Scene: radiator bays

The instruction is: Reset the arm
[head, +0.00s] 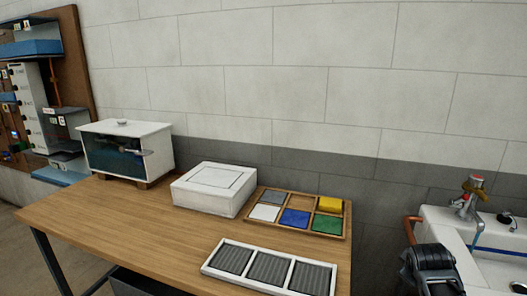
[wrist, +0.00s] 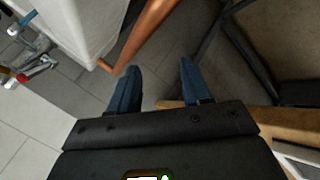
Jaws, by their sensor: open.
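My gripper (wrist: 160,68) shows in the wrist view with its two blue fingers apart and nothing between them. Below the fingers are a copper-coloured pipe, the side of a white basin and a dark table leg. In the head view a dark part of my arm shows at the lower right, in front of the white sink (head: 455,235) and right of the wooden table (head: 120,220). The fingertips cannot be made out there.
The table holds a white box (head: 213,190), a glass-fronted cabinet (head: 125,150), a wooden tray (head: 262,190) of coloured pads and a white frame with grey grilles (head: 270,268). A tap (head: 468,198) rises from the sink. The table's left front is clear.

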